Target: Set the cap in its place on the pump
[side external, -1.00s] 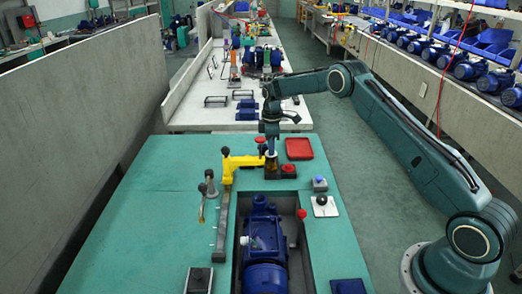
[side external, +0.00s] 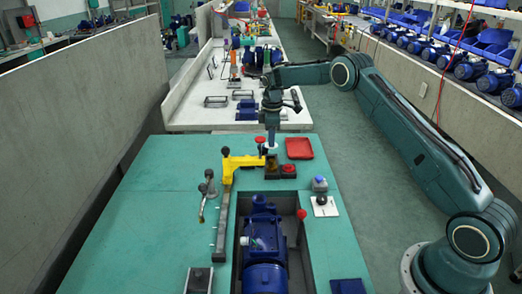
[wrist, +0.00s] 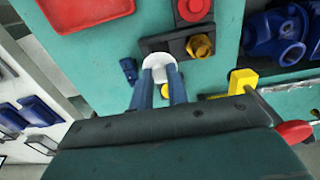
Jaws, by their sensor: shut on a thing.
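My gripper (side external: 272,145) is above the far end of the teal bench in the side external view. In the wrist view its two blue fingers (wrist: 161,82) are shut on a white, rounded piece, which I take as the cap (wrist: 160,66). The cap is hard to make out in the side external view. The blue pump (side external: 262,222) lies in a recess nearer the camera, apart from my gripper. Part of the pump (wrist: 280,35) shows at the upper right of the wrist view.
A dark block with a brass piece (wrist: 200,46) and a red piece (wrist: 193,8) is close to my gripper. A yellow clamp arm (side external: 240,162) is beside it. The bench's left side is mostly clear.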

